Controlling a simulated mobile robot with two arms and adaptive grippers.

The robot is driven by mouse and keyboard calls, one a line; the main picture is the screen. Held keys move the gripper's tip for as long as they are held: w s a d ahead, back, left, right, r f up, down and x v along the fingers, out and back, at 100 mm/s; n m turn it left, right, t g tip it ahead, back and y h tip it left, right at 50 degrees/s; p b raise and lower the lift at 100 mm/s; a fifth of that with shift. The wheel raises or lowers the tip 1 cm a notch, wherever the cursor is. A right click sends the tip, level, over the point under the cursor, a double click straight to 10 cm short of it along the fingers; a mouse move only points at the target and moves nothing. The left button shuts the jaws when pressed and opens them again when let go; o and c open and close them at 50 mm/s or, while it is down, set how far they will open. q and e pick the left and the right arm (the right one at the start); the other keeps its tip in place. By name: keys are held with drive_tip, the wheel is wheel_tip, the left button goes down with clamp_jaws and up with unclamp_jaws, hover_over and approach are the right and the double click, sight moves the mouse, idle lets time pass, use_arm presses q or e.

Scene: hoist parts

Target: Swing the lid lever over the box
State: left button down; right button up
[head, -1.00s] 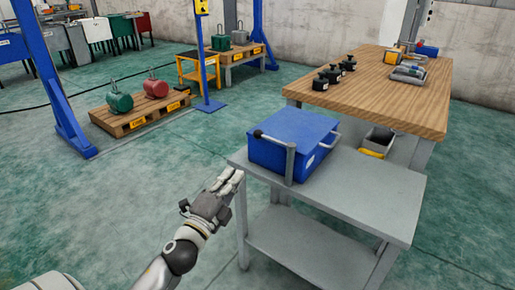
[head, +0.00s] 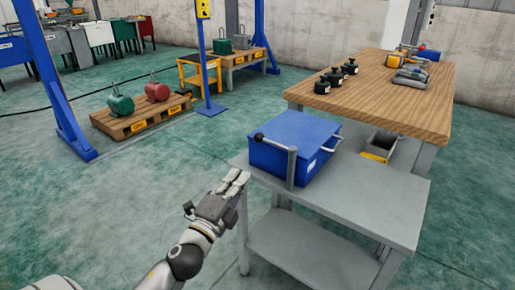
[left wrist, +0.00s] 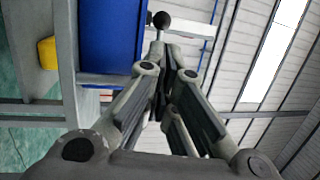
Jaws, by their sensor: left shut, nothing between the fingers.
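The blue box (head: 292,144) stands on the grey metal table (head: 370,200) with its lid shut. My left gripper (head: 240,177) is shut and empty, just left of the table's near left corner, apart from the lever. In the left wrist view the shut fingers (left wrist: 160,85) point toward the black knob (left wrist: 161,19), with the blue box (left wrist: 110,40) to the left. My right gripper is not in view.
A wooden workbench (head: 385,95) stands behind the grey table with several black weights (head: 337,77) on it. The grey table's right part is bare. A pallet (head: 140,121) with green and red weights lies at the left.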

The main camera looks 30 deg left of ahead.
use_arm(q)
approach(264, 139)
drive_tip(key=x, duration=0.5)
drive_tip(key=shift+w+a+f, duration=0.25)
drive_tip(key=shift+w, duration=0.45)
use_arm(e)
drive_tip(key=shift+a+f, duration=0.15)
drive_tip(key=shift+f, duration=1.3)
use_arm(q)
drive_tip(key=h, duration=0.1)
drive_tip(key=w+m+h+p, duration=0.1)
drive_tip(key=shift+w+a+r+m+h, duration=0.25)
drive_tip(key=shift+r+m+h, duration=0.05)
drive_tip(key=shift+h, duration=0.1)
drive_tip(key=w, duration=0.3)
drive_tip(key=shift+f, duration=0.35)
drive_tip(key=shift+s+r, duration=0.2)
drive_tip(key=shift+s, duration=0.2)
drive_tip(key=shift+w+f, duration=0.1)
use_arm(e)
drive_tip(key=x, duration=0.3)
